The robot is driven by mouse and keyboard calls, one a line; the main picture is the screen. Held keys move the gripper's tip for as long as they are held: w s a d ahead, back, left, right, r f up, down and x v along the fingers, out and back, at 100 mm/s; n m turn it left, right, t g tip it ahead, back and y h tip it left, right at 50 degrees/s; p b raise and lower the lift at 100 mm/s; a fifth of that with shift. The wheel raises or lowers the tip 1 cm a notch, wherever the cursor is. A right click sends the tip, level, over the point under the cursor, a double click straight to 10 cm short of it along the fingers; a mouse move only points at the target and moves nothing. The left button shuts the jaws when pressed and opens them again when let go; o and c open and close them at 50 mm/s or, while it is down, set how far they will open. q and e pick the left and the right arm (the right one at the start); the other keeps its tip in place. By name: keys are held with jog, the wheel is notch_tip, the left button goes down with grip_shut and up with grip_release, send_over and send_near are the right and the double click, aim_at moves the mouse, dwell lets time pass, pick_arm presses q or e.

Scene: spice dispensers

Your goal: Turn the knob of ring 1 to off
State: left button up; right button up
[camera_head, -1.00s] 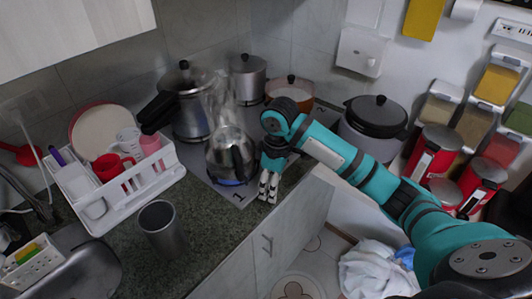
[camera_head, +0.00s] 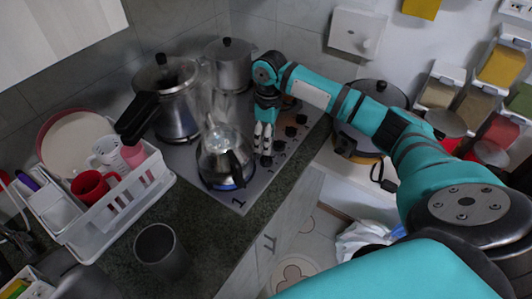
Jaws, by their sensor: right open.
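The hob panel (camera_head: 247,193) is grey, with a "1" (camera_head: 238,198) printed at its front corner. A steaming glass-and-dark kettle (camera_head: 222,170) stands on the front ring, with a blue flame glowing under it. Several black knobs run along the panel's right side. The front one (camera_head: 266,162), closest to the "1", sits just below my right gripper's fingertips; I cannot tell whether they touch it. My right gripper (camera_head: 263,148) points down, open and empty, just right of the kettle. My left gripper is not in view.
A pressure cooker (camera_head: 178,118) and a steel pot (camera_head: 230,70) stand behind the kettle. A white dish rack (camera_head: 92,235) and a grey cup (camera_head: 160,250) are at left. A lidded black pot (camera_head: 378,98) stands at right. The counter right of the cup is clear.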

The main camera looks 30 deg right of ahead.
aim_at(266, 157)
notch_tip(266, 157, down, 4)
jog(key=shift+s+a+r, duration=0.15)
jog(key=shift+r, duration=0.05)
notch_tip(266, 157, down, 2)
jog(key=shift+s+f+p, duration=0.1)
jog(key=shift+f+p, duration=0.05)
jog(key=shift+p, duration=0.3)
jog(key=shift+f, duration=0.4)
jog(key=shift+a+f, duration=0.1)
jog(key=shift+f, duration=0.25)
jog(key=c, duration=1.1)
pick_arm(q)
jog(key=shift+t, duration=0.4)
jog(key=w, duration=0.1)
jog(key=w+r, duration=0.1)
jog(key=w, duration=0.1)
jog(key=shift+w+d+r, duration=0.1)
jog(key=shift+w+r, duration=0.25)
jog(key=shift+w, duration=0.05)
pick_arm(e)
jog(key=shift+c, duration=0.2)
